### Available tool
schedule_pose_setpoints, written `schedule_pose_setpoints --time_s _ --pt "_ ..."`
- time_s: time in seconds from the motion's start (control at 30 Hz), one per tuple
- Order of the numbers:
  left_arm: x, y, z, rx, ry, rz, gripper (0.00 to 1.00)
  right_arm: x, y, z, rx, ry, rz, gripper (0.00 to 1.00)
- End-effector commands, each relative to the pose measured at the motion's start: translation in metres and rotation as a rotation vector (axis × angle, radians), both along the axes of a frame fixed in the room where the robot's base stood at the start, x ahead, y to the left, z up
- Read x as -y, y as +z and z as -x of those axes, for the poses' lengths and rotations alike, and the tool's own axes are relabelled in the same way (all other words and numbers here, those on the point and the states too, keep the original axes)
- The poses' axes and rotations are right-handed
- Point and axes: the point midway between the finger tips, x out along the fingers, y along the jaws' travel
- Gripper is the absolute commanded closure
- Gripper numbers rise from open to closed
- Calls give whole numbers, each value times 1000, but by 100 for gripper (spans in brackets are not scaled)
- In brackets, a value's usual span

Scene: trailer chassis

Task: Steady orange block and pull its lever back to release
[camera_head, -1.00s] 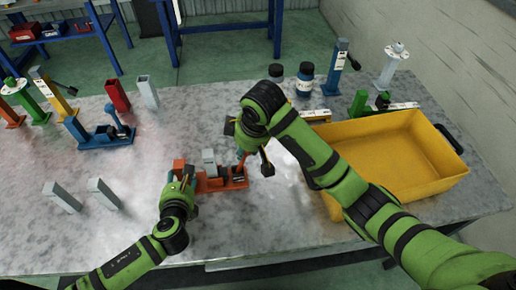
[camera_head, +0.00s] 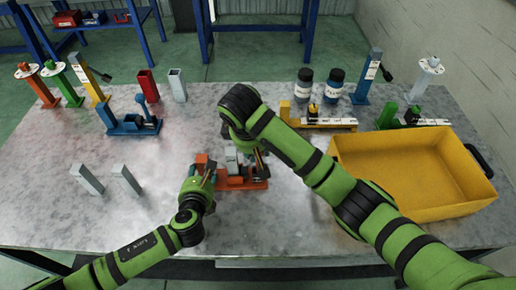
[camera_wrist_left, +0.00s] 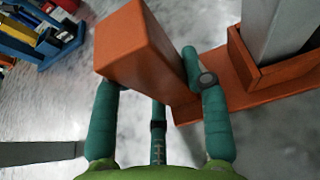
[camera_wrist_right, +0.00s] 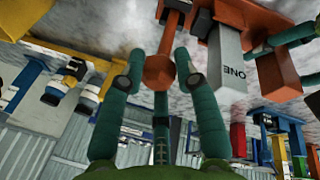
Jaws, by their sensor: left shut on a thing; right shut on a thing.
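The orange block (camera_head: 201,162) is the upright left end of an orange base (camera_head: 256,184) on the table. My left gripper (camera_head: 208,178) is shut on it; in the left wrist view the block (camera_wrist_left: 150,50) stands between the fingers. A grey block stands on the base, labelled "ONE" in the right wrist view (camera_wrist_right: 229,70). My right gripper (camera_head: 260,158) is over the base's right part, shut on the lever's orange knob (camera_wrist_right: 158,72). In the head view the gripper largely hides the lever.
A yellow bin (camera_head: 485,205) stands to the right. Two grey posts (camera_head: 88,180) stand to the left. A blue fixture (camera_head: 133,125), a yellow fixture (camera_head: 320,123) and two dark bottles (camera_head: 334,86) are farther back. The table between the posts and the orange base is clear.

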Motion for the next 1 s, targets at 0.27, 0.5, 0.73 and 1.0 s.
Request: schedule_pose_setpoints --time_s 0.27,0.5,0.73,1.0 --pt "12 2 1 5 -29 12 100 -12 -4 7 -14 27 -24 42" --pt "10 2 1 4 -25 11 100 -11 -2 5 -8 23 -23 42" --pt "9 2 1 3 -22 9 100 -10 0 4 -6 21 -22 42" --pt "7 1 1 2 -19 7 100 -13 25 10 -2 23 -24 42"
